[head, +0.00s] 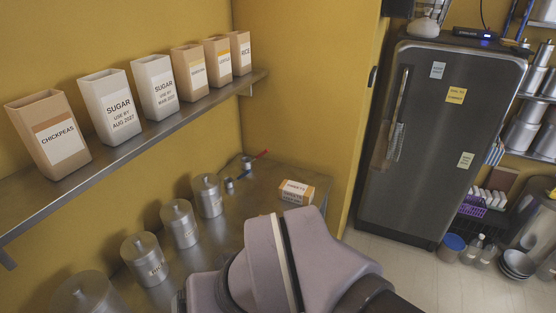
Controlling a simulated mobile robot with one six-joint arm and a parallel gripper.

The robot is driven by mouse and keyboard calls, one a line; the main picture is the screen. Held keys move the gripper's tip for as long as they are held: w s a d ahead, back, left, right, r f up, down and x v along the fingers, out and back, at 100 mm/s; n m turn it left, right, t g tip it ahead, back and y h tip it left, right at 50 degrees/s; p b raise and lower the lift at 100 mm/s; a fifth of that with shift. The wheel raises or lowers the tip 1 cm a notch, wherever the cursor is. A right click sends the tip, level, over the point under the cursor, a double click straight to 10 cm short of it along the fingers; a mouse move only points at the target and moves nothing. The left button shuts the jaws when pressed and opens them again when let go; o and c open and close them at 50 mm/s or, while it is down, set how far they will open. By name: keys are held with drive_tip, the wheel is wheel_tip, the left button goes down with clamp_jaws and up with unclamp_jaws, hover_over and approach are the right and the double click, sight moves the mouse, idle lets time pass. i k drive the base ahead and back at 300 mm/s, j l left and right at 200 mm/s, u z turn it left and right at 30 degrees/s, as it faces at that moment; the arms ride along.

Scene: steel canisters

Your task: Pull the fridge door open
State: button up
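The fridge (432,145) stands at the right in the head view, beyond the end of the yellow wall. It is dark grey with rounded top corners, and its door looks shut. A long vertical handle (397,118) runs along the door's left side. Several small notes are stuck on the door, one of them yellow (455,95). My arm fills the bottom middle of the view, well short of the fridge. My gripper is not visible, so its state is hidden.
A steel counter (262,188) with several lidded canisters (179,224) lies at the left. A shelf (150,131) above holds labelled containers. The yellow partition (305,80) stands between counter and fridge. Bare floor (390,262) lies before the fridge. A purple basket (470,206) and bowls (517,264) are at its right.

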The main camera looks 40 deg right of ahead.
sight(445, 107)
drive_tip(key=z, duration=2.35)
